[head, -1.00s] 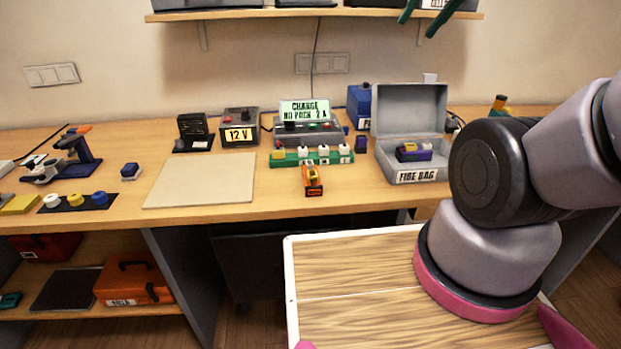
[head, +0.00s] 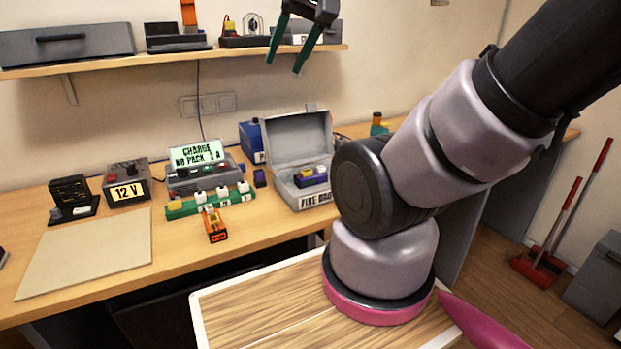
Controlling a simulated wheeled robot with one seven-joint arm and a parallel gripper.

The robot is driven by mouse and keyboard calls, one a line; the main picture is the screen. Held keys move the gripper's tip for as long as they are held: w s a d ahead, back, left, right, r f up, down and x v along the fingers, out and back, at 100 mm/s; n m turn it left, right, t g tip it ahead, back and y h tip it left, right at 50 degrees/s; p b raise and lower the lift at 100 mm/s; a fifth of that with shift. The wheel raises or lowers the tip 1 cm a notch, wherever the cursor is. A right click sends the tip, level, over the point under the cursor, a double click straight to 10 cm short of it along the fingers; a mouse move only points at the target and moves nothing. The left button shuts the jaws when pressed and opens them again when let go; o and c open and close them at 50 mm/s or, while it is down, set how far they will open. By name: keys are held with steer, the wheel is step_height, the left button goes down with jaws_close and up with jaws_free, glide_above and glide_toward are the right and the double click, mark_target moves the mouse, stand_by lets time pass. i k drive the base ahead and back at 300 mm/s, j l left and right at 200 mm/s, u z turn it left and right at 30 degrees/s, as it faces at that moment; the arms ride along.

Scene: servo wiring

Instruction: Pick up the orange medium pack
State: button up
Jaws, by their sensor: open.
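The orange medium pack (head: 215,225) lies on the workbench, in front of the green strip (head: 183,210) with its row of white and yellow knobs. It looks like an orange block with a dark front label. My gripper (head: 283,66) is high up near the wall shelf, far above and to the right of the pack. Its two dark green fingers point down, spread apart with nothing between them.
An open grey fire bag box (head: 290,150) holding a purple and yellow pack stands right of the strip. A charger (head: 205,172) with a green display stands behind the strip. A beige mat (head: 85,255) lies left. The shelf (head: 150,62) overhangs the bench.

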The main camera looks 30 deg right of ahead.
mark_target(215, 229)
steer(key=j+z, duration=0.1)
steer(key=z, duration=0.35)
steer(key=j+z, duration=0.1)
steer(key=z, duration=0.35)
steer(key=j+z, duration=0.1)
steer(key=z, duration=0.35)
steer(key=k+j+z, duration=0.85)
steer(key=k+j, duration=0.4)
steer(key=k, duration=0.2)
steer(key=z, duration=0.05)
